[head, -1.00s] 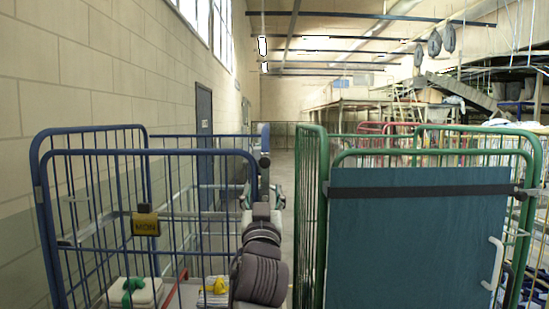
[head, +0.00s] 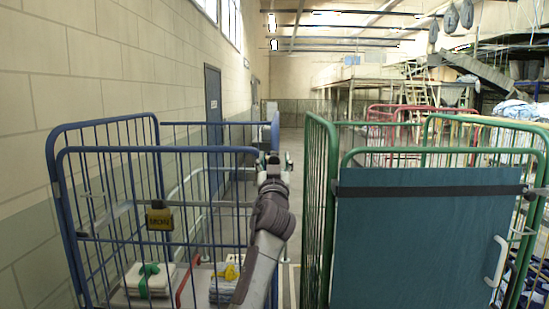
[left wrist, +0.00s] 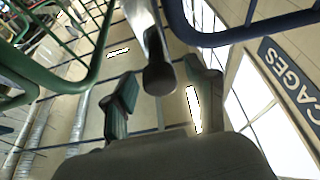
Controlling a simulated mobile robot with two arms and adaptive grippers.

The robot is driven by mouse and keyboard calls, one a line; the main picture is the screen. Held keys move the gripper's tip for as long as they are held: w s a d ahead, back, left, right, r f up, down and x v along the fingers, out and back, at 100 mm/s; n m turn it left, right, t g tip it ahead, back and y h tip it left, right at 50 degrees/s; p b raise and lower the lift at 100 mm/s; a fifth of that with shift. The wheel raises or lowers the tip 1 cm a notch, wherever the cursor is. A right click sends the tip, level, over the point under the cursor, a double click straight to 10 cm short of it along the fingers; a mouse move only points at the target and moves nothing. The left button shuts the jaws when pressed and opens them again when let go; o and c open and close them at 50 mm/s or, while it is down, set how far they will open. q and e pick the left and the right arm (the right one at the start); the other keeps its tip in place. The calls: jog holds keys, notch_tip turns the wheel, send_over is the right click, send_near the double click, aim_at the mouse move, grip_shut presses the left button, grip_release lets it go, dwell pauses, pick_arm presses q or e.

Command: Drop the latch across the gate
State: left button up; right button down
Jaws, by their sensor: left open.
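A blue barred cage (head: 158,149) stands at the left in the head view. I cannot tell for sure which of its panels is the gate. My left gripper (head: 272,167) is at the cage's right end, level with its upper part. In the left wrist view my left gripper (left wrist: 160,88) is open. A grey metal bar with a rounded end, likely the latch (left wrist: 156,72), reaches between its two fingers. I cannot tell whether the fingers touch it. The latch is not clear in the head view, where my arm covers that area. My right gripper is not in view.
A green cage (head: 318,215) with a teal panel (head: 425,245) stands close on the right. A narrow aisle lies between the cages. Folded bundles (head: 148,282) lie inside. A wall runs along the left.

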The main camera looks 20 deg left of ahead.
pick_arm(q)
grip_shut()
dwell(0.4)
